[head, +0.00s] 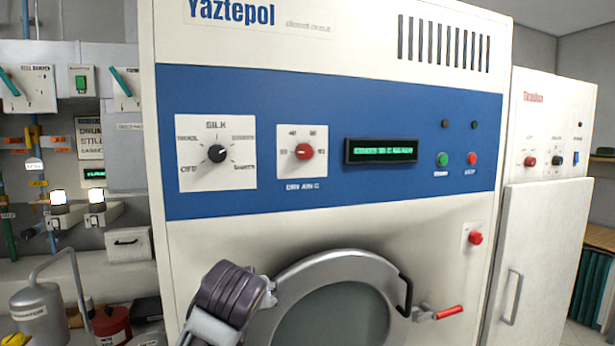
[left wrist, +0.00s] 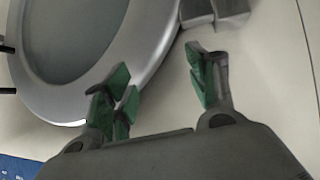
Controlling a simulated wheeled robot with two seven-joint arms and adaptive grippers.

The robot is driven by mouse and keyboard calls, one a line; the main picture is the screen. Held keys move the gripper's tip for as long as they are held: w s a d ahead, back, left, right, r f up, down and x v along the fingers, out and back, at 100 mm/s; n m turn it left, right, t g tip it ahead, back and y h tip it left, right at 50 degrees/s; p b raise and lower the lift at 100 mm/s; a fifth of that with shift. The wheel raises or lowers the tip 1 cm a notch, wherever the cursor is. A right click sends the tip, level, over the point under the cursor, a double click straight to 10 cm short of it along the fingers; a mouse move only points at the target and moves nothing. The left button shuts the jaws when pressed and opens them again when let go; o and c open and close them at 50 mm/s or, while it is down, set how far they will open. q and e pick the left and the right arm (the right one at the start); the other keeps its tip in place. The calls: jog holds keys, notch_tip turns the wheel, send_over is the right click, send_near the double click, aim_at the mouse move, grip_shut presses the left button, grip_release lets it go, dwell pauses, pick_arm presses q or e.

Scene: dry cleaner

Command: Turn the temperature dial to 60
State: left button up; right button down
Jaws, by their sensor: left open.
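The temperature dial (head: 304,152) is a red knob on a small white plate, above a "DRY AIR C" label on the blue panel of the Yaztepol machine. Small numbers surround it, too blurred to read surely, and I cannot tell its exact setting. My left gripper (head: 268,288) is below the dial, in front of the left rim of the round door, and apart from the dial. In the left wrist view the gripper (left wrist: 162,78) is open and empty, its green-padded fingers spread before the door rim and white front. My right gripper is not in view.
A black selector knob (head: 217,153) marked SILK and OFF sits left of the dial. A green-lit display (head: 381,150) is to its right, with green (head: 442,159) and red (head: 472,159) buttons beyond. The round door (head: 335,310) has a red-ended handle (head: 447,312).

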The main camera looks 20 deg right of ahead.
pick_arm(q)
jog(key=s+d+r+t, duration=0.15)
jog(key=d+r, duration=0.25)
jog(key=r, duration=0.4)
jog(key=s+d+r+t, duration=0.15)
jog(key=d+r, duration=0.25)
jog(key=r, duration=0.4)
jog(key=n+t+y, duration=0.1)
jog(key=t+y, duration=0.2)
jog(key=t, duration=0.2)
send_near(306, 153)
jog(key=s, duration=0.5)
jog(key=shift+a+r, duration=0.1)
jog(key=shift+r, duration=0.2)
jog(key=shift+w, duration=0.1)
jog(key=w+p, duration=0.4)
jog(key=w, duration=0.8)
jog(key=shift+r, duration=0.1)
jog(key=shift+w+p, duration=0.4)
jog(key=shift+w, duration=0.45)
jog(key=c, duration=1.1)
jog(key=shift+o, duration=0.2)
